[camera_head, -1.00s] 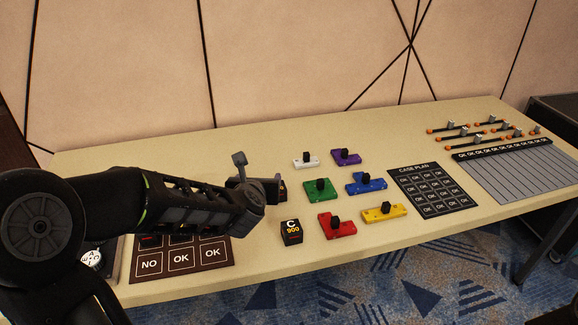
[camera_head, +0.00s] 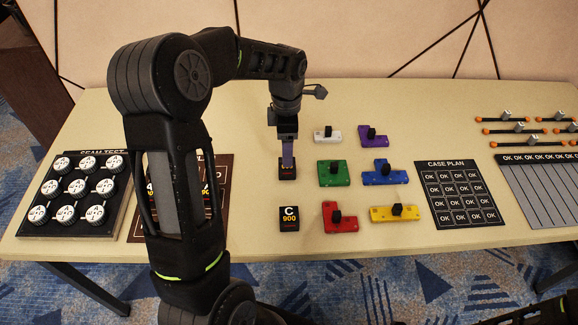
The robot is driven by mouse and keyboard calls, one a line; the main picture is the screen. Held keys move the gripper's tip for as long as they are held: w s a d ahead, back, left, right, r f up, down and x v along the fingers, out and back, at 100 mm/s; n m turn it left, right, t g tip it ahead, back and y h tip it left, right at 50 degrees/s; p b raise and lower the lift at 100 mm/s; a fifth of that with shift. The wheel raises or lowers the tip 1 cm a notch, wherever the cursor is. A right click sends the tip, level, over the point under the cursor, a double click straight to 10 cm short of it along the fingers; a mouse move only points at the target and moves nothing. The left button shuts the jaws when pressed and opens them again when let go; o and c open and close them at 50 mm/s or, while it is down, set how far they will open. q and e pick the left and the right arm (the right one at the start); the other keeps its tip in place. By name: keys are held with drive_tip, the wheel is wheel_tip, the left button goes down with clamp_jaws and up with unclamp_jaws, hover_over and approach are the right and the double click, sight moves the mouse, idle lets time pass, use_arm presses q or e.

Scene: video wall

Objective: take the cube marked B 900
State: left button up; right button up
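My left gripper (camera_head: 287,156) points straight down over a small black cube (camera_head: 288,173) on the table. The fingers are seen edge-on and overlap the cube's upper part. I cannot tell whether they are closed on it. The cube's letter is hidden; only a trace of orange marking shows. A second black cube, marked C 900 (camera_head: 289,218), stands in front of it, apart from the gripper. No label reading B 900 is legible. My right gripper is not in view.
Colored blocks with black knobs, such as the green one (camera_head: 333,174), stand right of the cubes. A CASE PLAN board (camera_head: 458,194) lies beyond them. A dial panel (camera_head: 78,194) is at the left. My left arm hides part of a dark OK/NO board (camera_head: 221,172).

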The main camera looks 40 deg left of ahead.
sight(284, 173)
use_arm(q)
drive_tip(key=shift+s+f, duration=0.1)
drive_tip(key=shift+f, duration=1.15)
wheel_tip(284, 173, down, 5)
drive_tip(key=shift+f+p, duration=0.1)
drive_tip(key=shift+p, duration=0.6)
drive_tip(key=shift+c, duration=0.3)
drive_tip(key=c, duration=1.4)
drive_tip(key=shift+c, duration=0.2)
